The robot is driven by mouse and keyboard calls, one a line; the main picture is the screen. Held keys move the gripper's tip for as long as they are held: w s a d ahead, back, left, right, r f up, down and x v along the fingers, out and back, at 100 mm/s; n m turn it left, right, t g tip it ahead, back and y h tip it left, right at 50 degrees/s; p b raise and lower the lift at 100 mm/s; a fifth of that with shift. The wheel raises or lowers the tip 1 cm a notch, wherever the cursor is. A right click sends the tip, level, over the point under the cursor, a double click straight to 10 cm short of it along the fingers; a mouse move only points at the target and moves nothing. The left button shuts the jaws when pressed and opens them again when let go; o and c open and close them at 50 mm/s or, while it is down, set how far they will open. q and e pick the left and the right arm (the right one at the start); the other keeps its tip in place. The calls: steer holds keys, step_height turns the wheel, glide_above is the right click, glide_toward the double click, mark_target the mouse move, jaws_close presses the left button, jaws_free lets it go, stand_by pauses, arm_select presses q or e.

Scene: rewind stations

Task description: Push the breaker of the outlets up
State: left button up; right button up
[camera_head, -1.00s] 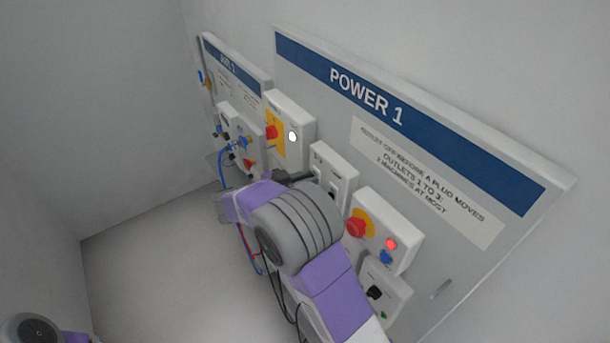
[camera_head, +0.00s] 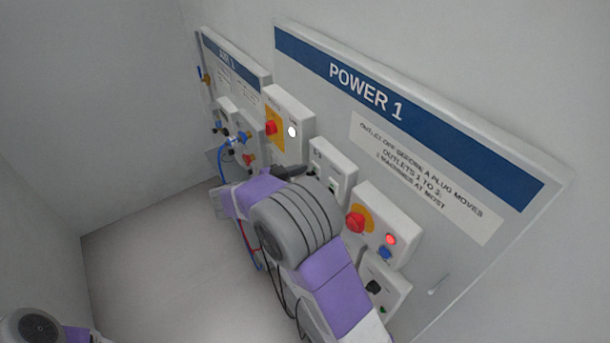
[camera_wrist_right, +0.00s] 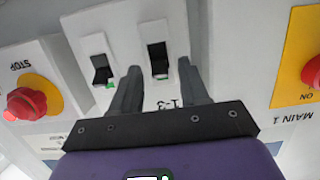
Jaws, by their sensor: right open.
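The breaker box (camera_head: 333,170) is a white box on the POWER 1 board, partly hidden by my right arm. In the right wrist view, which is upside down, it carries two black breaker switches. The outlets breaker (camera_wrist_right: 159,60), by the label "1-3", is a black lever in a white frame with a bit of green at its picture-lower end. My right gripper (camera_wrist_right: 160,70) is open and empty, its two dark fingers on either side of this breaker in the picture. I cannot tell whether they touch the box. It also shows in the head view (camera_head: 291,171). My left gripper is out of view.
The second breaker (camera_wrist_right: 102,69) sits beside it. A red stop knob (camera_head: 356,222) with a lit red lamp is to the right. The red MAIN 1 switch (camera_head: 271,128) is to the left. Blue hoses (camera_head: 222,162) hang farther left.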

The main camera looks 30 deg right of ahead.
steer(key=v, duration=0.7)
steer(key=shift+b, duration=0.35)
steer(key=shift+s, duration=0.1)
